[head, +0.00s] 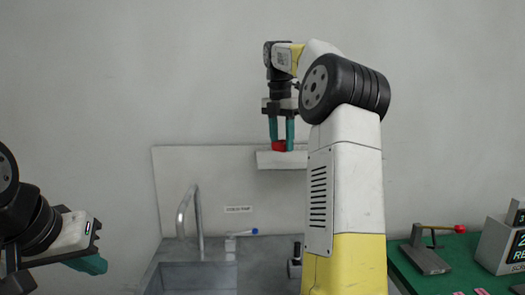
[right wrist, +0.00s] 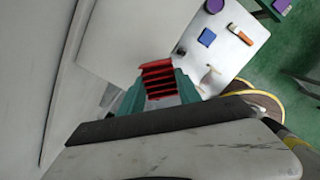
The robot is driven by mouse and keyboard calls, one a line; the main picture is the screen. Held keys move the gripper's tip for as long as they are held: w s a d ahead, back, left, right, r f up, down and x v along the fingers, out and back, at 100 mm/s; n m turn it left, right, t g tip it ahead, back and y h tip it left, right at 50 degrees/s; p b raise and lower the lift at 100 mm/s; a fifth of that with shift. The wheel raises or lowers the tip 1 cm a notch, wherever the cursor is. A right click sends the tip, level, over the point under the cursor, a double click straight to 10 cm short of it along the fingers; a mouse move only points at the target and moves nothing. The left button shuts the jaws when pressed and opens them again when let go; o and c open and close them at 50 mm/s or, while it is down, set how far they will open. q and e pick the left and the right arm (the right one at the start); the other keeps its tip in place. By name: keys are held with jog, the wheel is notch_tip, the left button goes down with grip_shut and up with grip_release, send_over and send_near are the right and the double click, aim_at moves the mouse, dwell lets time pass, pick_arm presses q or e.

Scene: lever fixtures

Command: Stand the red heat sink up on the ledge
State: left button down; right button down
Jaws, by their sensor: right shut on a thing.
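The red heat sink (head: 279,146) is between the green fingertips of my right gripper (head: 282,138), right at the white ledge (head: 275,160) on the wall panel. In the right wrist view the heat sink (right wrist: 157,78) shows its red fins between both fingers of the right gripper (right wrist: 157,88), which are shut on it. I cannot tell whether its bottom touches the ledge. My left gripper (head: 90,264) is at the lower left, away from the ledge. Its fingers are seen from the side, so its opening is unclear.
A sink with a tap (head: 188,212) stands below the ledge. A blue-tipped item (head: 254,231) lies on the counter. At the right, a green table (head: 445,250) carries a lever fixture (head: 428,258) with a red knob and a box with a screen (head: 510,250).

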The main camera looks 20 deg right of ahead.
aim_at(278, 159)
jog(key=w, duration=0.4)
jog(key=shift+w+d+f, duration=0.2)
jog(key=shift+d, duration=0.1)
jog(key=shift+w+f, duration=0.1)
jog(key=shift+f, duration=1.65)
